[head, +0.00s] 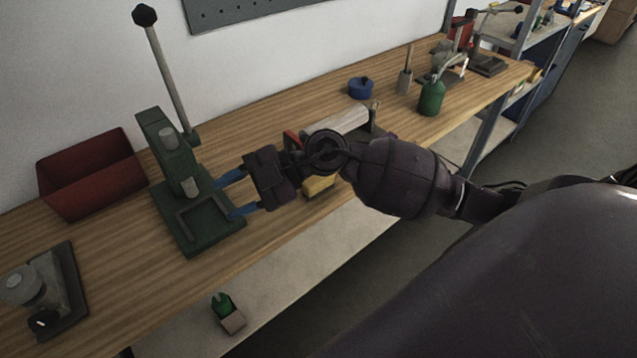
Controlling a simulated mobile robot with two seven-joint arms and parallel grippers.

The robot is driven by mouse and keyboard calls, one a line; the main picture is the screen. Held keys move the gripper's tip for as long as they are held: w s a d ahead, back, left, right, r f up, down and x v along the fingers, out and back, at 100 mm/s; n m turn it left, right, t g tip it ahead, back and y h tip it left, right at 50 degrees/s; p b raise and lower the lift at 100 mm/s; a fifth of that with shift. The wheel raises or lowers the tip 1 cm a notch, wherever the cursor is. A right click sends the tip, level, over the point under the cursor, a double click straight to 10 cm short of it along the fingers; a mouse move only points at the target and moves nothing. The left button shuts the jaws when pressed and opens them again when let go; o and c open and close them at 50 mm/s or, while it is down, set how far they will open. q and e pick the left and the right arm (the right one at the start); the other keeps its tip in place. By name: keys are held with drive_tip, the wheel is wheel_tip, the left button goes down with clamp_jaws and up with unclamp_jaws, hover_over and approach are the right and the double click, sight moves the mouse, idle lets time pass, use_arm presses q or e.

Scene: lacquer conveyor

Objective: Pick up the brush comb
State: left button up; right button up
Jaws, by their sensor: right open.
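My right gripper (232,195) reaches in from the right over the workbench. Its two blue fingertips are spread apart, with no object seen held between them. The fingertips are at the right side of a green lever press (195,205), in front of its base frame; I cannot tell whether they touch it. I cannot make out a brush comb for certain. A small upright grey piece with a thin handle (404,80) stands toward the back of the bench. A yellow block (318,186) is partly hidden behind my right arm. My left gripper is not in view.
A red bin (90,172) stands against the wall at left. A metal device on a dark plate (58,300) sits at the front left. A blue pot (360,88) and green bottle (432,98) stand farther back. A lower shelf (290,275) runs below the bench edge.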

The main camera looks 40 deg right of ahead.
drive_tip(key=w+d+f+m+g+h, duration=0.1)
drive_tip(key=d+h, duration=0.4)
drive_tip(key=d, duration=0.1)
drive_tip(key=w+d+f+m+g+h, duration=0.1)
drive_tip(key=w+d+h, duration=0.1)
drive_tip(key=d+h, duration=0.3)
drive_tip(key=w+d+f+m+g+h, duration=0.1)
drive_tip(key=d+h, duration=0.3)
drive_tip(key=d, duration=0.4)
drive_tip(key=shift+w+d+f+m+h, duration=0.3)
drive_tip(key=shift+w+d+h, duration=0.1)
drive_tip(key=shift+w, duration=0.25)
drive_tip(key=shift+d, duration=0.15)
wheel_tip(320, 180, down, 6)
drive_tip(key=shift+w+d+f+b, duration=0.1)
drive_tip(key=shift+f+b, duration=0.1)
drive_tip(key=shift+f, duration=1)
drive_tip(key=shift+w+d+f+b, duration=0.1)
drive_tip(key=shift+f+b, duration=0.05)
drive_tip(key=shift+f, duration=1)
drive_tip(key=shift+s, duration=0.1)
drive_tip(key=shift+c, duration=0.5)
drive_tip(key=c, duration=0.6)
drive_tip(key=shift+r, duration=0.55)
use_arm(q)
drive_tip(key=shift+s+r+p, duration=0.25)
drive_tip(key=shift+p, duration=0.4)
use_arm(e)
drive_tip(key=shift+r, duration=9.5)
